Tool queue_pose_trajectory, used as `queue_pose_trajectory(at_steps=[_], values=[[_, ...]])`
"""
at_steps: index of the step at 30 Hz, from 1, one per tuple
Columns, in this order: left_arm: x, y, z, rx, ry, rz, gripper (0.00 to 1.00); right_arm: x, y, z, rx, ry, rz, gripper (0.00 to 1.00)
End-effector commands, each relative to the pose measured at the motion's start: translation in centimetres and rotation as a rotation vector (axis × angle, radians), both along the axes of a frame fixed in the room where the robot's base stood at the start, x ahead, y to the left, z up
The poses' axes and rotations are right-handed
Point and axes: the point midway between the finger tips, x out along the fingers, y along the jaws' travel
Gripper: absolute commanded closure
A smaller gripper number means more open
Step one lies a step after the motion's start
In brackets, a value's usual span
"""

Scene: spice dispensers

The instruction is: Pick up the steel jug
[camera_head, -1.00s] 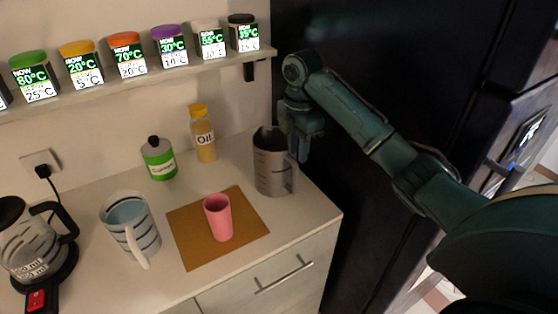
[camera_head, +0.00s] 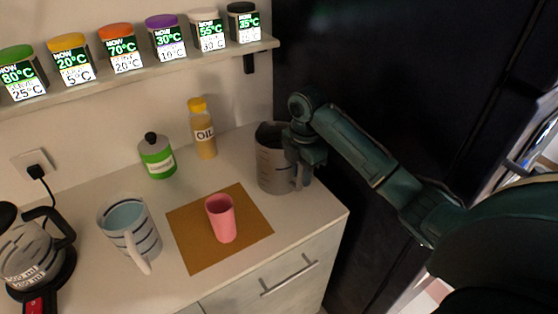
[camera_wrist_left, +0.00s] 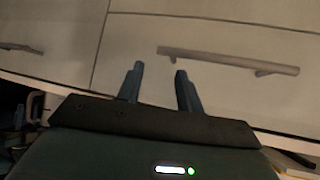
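The steel jug (camera_head: 272,168) is a grey jug with measuring marks and a dark inside. It stands upright at the back right of the counter, its handle to the right. My right gripper (camera_head: 304,178) points down at the handle side of the jug in the head view. Its fingers overlap the handle, and I cannot tell whether they are closed on it. My left gripper (camera_wrist_left: 158,84) shows in the left wrist view, its two fingers apart with nothing between them, in front of the drawer fronts.
A pink cup (camera_head: 221,218) stands on a brown mat (camera_head: 190,249). A striped mug (camera_head: 130,229), green bottle (camera_head: 157,158), oil bottle (camera_head: 202,132) and glass kettle (camera_head: 32,255) share the counter. A shelf (camera_head: 150,78) of spice dispensers hangs above. A dark tall cabinet (camera_head: 400,75) stands right.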

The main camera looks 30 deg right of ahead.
Motion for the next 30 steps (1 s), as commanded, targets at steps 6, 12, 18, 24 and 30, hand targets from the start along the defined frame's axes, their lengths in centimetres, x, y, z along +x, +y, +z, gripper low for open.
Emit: queue_pose_trajectory(at_steps=[6,12,18,24,30], values=[[-0.03,0.01,-0.04,0.000,0.001,0.000,0.64,0.01,-0.01,0.02,0.000,0.000,0.000,0.91],[-0.05,0.00,-0.05,0.000,0.001,0.000,0.64,0.01,-0.02,0.03,-0.001,0.000,-0.001,1.00],[-0.05,0.01,-0.07,0.001,0.002,-0.001,0.64,0.02,-0.04,0.05,-0.001,0.000,-0.001,1.00],[-0.07,0.03,-0.08,0.002,0.002,-0.001,0.64,0.03,-0.05,0.06,-0.001,-0.001,-0.001,1.00],[-0.08,0.03,-0.09,0.002,0.003,-0.002,0.64,0.05,-0.06,0.08,-0.001,-0.001,-0.002,1.00]])
